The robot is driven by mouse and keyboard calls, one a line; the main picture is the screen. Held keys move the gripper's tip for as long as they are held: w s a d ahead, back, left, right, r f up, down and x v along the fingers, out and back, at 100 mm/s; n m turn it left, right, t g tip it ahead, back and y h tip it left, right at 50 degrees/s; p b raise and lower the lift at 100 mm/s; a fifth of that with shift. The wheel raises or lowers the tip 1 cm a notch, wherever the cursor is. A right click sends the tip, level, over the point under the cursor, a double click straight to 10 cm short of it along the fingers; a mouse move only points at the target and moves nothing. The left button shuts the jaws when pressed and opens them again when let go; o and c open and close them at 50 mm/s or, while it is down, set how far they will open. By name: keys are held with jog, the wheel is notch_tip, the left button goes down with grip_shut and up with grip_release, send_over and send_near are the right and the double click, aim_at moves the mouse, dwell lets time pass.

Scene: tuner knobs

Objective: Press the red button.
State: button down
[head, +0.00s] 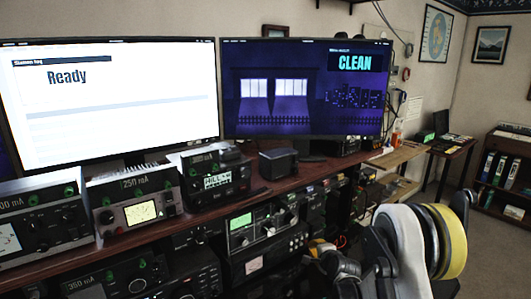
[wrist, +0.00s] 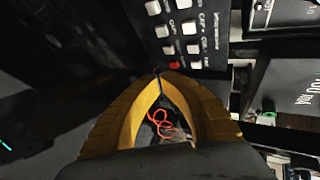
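The red button (wrist: 174,65) shows in the wrist view at the lower edge of a dark panel (wrist: 184,14), below rows of white buttons. My gripper (wrist: 158,76) has its two yellow fingers drawn together at the tips, with nothing between the tips. The tips appear just left of and slightly below the red button in the picture. I cannot tell whether they touch the panel. In the head view my gripper (head: 316,246) is in front of the dark equipment below the desk top. The red button cannot be made out in the head view.
Radio units with dials and knobs stand on the wooden desk (head: 262,190) and below it. Two monitors (head: 110,95) stand behind, reading "Ready" and "CLEAN". An orange cord (wrist: 160,124) shows through the gap behind the fingertips. Open floor (head: 490,240) lies at the right.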

jog(key=shift+w, duration=0.1)
dwell(0.3)
jog(key=shift+w+a, duration=0.3)
jog(key=shift+w, duration=0.1)
dwell(0.5)
jog(key=shift+s+d, duration=0.3)
jog(key=shift+s, duration=0.2)
jog(key=shift+s+d, duration=0.9)
jog(key=shift+s, duration=0.3)
jog(key=shift+s+d, duration=0.85)
jog(key=shift+s, duration=0.35)
